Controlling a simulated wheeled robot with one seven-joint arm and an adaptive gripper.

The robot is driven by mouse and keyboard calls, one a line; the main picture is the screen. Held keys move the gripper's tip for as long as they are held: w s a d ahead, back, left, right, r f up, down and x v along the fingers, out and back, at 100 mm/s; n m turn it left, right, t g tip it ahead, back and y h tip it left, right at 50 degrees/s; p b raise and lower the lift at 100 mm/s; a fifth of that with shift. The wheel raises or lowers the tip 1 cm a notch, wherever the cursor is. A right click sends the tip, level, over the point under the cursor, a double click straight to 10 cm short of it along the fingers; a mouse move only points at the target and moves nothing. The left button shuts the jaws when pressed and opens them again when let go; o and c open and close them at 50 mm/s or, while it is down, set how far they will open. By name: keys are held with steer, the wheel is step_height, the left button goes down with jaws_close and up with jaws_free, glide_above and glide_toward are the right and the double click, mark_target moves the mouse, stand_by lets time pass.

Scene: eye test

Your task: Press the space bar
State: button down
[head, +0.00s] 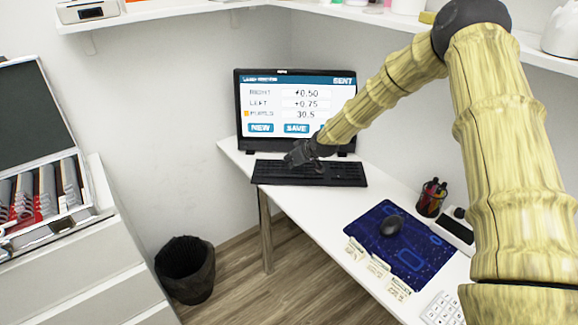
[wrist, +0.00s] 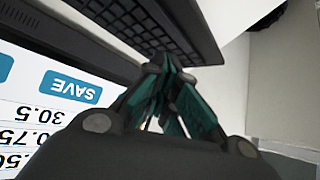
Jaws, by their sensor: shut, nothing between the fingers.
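A black keyboard (head: 335,174) lies on the white desk in front of the monitor. It also shows in the wrist view (wrist: 135,22), close to the fingertips. My gripper (head: 292,160) is shut and empty, over the left-middle part of the keyboard. In the wrist view its dark green fingers (wrist: 163,66) reach to the keyboard's near edge in the picture. I cannot tell whether the fingertips touch a key. The space bar cannot be made out in either view.
The monitor (head: 297,104) stands close behind my gripper and reads SENT. A bin (head: 186,270) stands on the floor, left of the desk (head: 318,222).

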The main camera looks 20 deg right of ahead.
steer(key=b+v, duration=0.1)
steer(key=v, duration=0.6)
steer(key=shift+r, duration=0.2)
steer(key=shift+s, duration=0.1)
stand_by(0.6)
